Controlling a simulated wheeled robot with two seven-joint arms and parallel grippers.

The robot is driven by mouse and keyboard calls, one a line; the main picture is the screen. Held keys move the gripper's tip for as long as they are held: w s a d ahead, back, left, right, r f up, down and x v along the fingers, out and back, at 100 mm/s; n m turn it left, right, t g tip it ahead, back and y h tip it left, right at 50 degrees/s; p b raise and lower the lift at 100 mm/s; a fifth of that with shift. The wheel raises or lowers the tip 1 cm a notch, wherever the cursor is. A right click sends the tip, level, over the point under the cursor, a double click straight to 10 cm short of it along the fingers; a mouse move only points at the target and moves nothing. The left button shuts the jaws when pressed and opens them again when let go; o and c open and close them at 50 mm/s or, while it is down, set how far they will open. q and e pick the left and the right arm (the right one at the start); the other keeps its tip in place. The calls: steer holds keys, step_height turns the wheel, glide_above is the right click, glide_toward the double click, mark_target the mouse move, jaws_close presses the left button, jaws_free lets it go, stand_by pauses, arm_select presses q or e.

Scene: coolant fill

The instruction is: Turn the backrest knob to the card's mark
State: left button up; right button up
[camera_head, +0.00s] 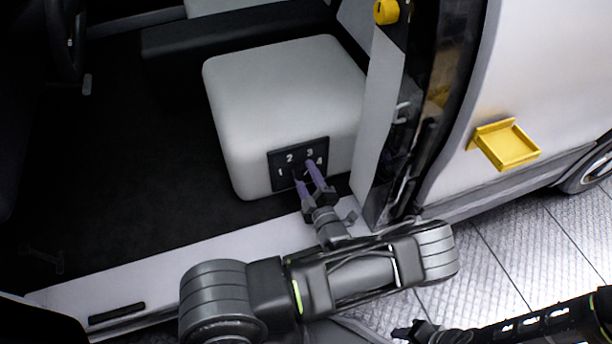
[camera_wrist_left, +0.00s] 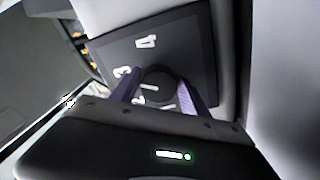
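The backrest knob (camera_wrist_left: 158,84) is dark and round, on a black dial plate (camera_head: 276,163) with white numbers 1 to 4. The plate is on the front of the pale seat block (camera_head: 275,90). My left gripper (camera_head: 304,174) reaches the plate, and its purple fingers hide most of the knob in the head view. In the left wrist view the fingers (camera_wrist_left: 160,88) stand on either side of the knob; whether they press on it I cannot tell. The knob's pointer is not clear. My right gripper (camera_head: 408,331) is low at the right, partly seen. I see no card.
A yellow tray (camera_head: 508,146) sticks out from the white vehicle side at the right. A door pillar (camera_head: 380,130) stands just right of the seat block. A yellow round part (camera_head: 386,11) is at the top.

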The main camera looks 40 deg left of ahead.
arm_select(q)
steer(key=shift+o, duration=1.4)
steer(key=v, duration=0.7)
steer(key=shift+s+d+r+p, duration=0.1)
steer(key=shift+s+d+p, duration=0.15)
steer(key=shift+d+p, duration=0.15)
